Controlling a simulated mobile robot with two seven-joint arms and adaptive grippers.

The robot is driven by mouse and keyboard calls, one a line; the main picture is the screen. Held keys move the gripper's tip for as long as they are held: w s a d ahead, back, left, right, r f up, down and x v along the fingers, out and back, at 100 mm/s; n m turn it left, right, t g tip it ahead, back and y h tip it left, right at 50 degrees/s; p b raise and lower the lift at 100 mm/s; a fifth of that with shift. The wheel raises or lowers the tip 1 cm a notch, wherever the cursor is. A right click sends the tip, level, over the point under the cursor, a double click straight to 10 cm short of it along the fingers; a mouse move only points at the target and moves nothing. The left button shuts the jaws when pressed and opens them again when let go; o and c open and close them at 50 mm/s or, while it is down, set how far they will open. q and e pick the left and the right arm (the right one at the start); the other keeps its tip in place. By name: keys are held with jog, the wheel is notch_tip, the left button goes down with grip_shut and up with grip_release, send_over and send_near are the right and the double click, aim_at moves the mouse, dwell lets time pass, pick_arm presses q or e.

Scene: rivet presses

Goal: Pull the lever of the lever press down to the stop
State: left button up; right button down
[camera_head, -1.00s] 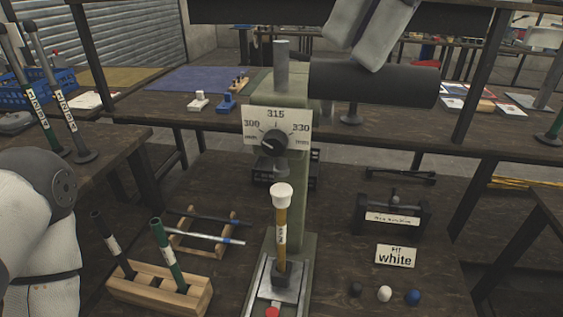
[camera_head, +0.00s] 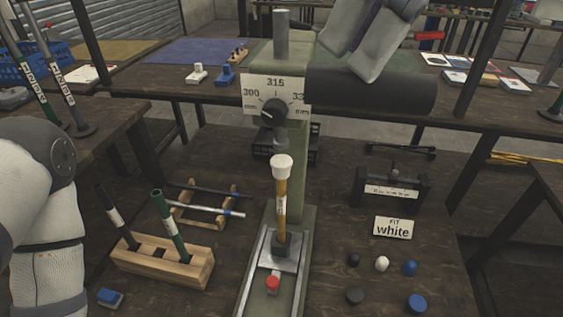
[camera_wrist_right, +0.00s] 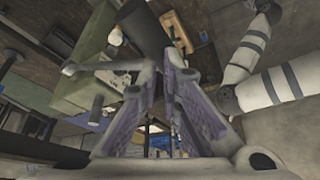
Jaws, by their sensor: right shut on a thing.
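The lever press (camera_head: 300,190) is a green column with a dial plate (camera_head: 275,95) marked 300, 315 and 330. A thick dark cylindrical lever grip (camera_head: 372,93) lies across the head view, to the right of the dial. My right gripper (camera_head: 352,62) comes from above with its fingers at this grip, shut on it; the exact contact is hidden. In the right wrist view the fingers (camera_wrist_right: 154,75) stand close together. A yellow shaft with a white cap (camera_head: 281,195) stands upright under the press head. My left gripper is out of view; only its arm shows at left.
A wooden rack (camera_head: 160,262) with dark and green handles stands left of the press. A sign reading white (camera_head: 393,228) and several small caps (camera_head: 381,264) are at right. The back bench (camera_head: 150,85) carries small blocks and mats.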

aim_at(362, 83)
jog(key=shift+w+f, duration=0.15)
jog(key=shift+f, duration=0.15)
jog(key=shift+s+a+f, duration=0.1)
jog(key=shift+s+f, duration=0.2)
jog(key=shift+f, duration=1.15)
jog(key=shift+s, duration=0.15)
jog(key=shift+f, duration=0.1)
jog(key=shift+s+a+f, duration=0.1)
jog(key=shift+s+f, duration=0.1)
jog(key=shift+f, duration=0.55)
jog(key=shift+s+f, duration=0.15)
jog(key=shift+f, duration=0.6)
